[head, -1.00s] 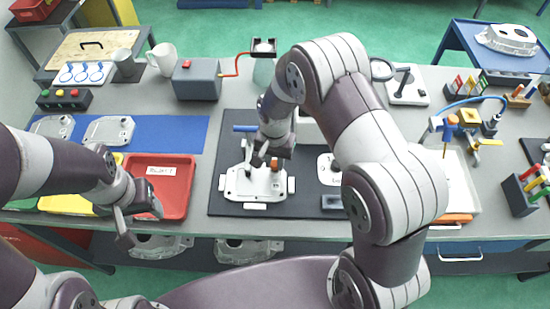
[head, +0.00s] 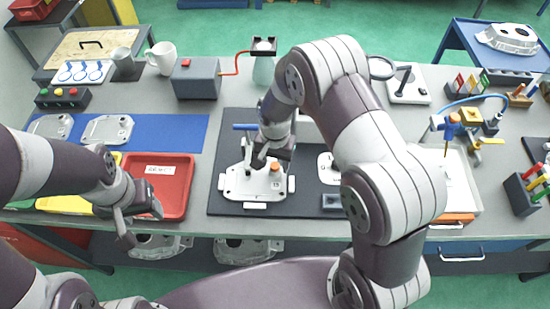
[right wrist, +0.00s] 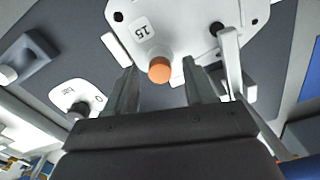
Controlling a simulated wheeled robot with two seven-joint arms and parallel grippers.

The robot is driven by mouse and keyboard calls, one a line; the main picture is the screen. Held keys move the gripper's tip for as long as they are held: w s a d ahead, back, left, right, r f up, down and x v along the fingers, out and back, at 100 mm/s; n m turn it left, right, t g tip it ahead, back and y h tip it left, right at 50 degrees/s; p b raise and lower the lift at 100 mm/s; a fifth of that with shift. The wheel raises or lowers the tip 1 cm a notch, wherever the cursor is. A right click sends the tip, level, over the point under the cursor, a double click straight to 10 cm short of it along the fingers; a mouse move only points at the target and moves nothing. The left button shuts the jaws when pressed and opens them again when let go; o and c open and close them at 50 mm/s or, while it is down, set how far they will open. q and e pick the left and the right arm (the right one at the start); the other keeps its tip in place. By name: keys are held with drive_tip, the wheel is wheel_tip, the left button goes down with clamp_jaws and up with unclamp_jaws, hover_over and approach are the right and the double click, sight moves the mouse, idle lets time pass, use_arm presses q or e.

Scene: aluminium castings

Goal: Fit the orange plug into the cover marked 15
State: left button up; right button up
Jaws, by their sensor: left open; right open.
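The cover marked 15 (head: 240,188) is a pale casting lying on the dark mat. Its 15 label shows in the right wrist view (right wrist: 145,29). The orange plug (head: 275,168) stands upright at the cover near that label; how deep it sits cannot be told. In the right wrist view the plug's round orange end (right wrist: 160,70) appears between the fingertips, clear of both. My right gripper (head: 262,158) is open and empty just above the cover, close to the plug. My left gripper (head: 138,218) is open and empty by the red tray's front edge.
A smaller pale plate (head: 328,168) lies on the mat (head: 225,135) right of the cover, partly behind my right arm. A red tray (head: 180,190) is to the left. A grey box with a red button (head: 196,82) stands behind.

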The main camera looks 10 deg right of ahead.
sight(275, 165)
wheel_tip(275, 165, up, 13)
drive_tip(key=b, duration=0.1)
drive_tip(key=shift+f+b, duration=0.2)
drive_tip(key=shift+b, duration=0.1)
drive_tip(key=shift+w, duration=0.1)
drive_tip(key=s+d+n, duration=0.3)
drive_tip(key=s, duration=0.4)
drive_tip(key=s+d+n+t, duration=0.1)
drive_tip(key=s+d+n, duration=0.1)
drive_tip(key=s, duration=0.5)
drive_tip(key=shift+d+n, duration=0.4)
drive_tip(key=shift+n, duration=0.3)
drive_tip(key=shift+f, duration=0.1)
